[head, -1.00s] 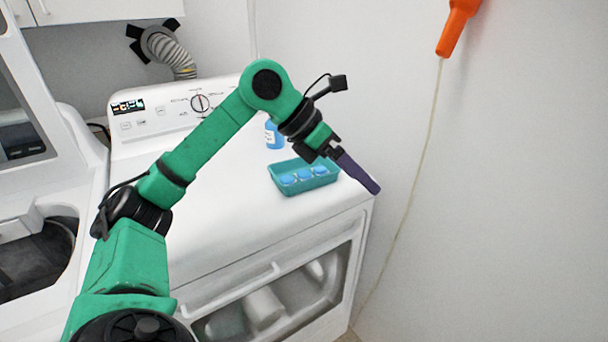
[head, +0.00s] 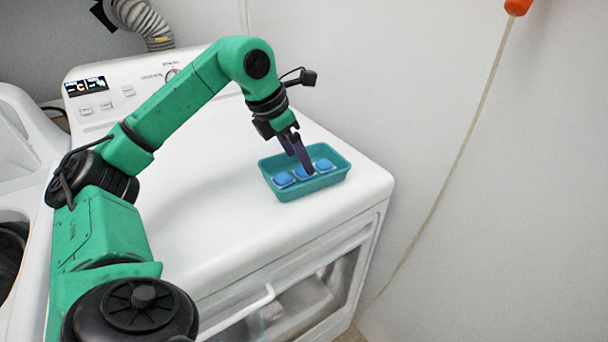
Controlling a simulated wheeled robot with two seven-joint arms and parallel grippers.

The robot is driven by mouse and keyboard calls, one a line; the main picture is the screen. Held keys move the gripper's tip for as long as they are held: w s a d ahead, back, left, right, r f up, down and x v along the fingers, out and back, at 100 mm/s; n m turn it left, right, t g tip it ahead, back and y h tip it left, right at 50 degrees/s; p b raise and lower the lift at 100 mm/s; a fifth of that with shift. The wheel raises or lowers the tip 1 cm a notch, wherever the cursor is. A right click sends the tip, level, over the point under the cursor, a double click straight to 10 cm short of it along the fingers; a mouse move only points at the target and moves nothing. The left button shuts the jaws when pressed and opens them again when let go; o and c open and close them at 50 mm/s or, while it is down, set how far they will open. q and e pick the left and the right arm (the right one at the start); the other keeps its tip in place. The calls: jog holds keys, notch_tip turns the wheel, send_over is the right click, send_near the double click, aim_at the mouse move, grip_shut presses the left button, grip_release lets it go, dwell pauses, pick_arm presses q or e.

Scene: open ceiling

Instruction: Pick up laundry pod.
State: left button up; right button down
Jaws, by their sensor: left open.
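A teal tray (head: 341,175) sits on the white machine top near its right front edge. It holds several blue and white laundry pods: a left one (head: 283,180), a right one (head: 324,165), and a middle one (head: 301,173) partly hidden by my fingers. My left gripper (head: 306,168) points down over the tray, its dark purple fingertips at the middle pod. It is open, but I cannot tell whether the fingers touch the pod. My right gripper is not in view.
The white machine top (head: 220,190) is mostly clear left of the tray. A white wall (head: 450,120) stands close on the right, with a cord (head: 466,140) hanging from an orange object (head: 517,6). A control panel (head: 115,90) is at the back.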

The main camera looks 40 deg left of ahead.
aim_at(300, 172)
pick_arm(q)
jog(key=x, duration=0.3)
jog(key=shift+d, duration=0.15)
jog(key=shift+f, duration=0.2)
jog(key=shift+w, duration=0.1)
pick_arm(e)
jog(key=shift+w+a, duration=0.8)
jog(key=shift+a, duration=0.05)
pick_arm(q)
jog(key=c, duration=1)
grip_shut()
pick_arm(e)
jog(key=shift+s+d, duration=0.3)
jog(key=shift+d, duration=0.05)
pick_arm(q)
jog(key=shift+r, duration=0.1)
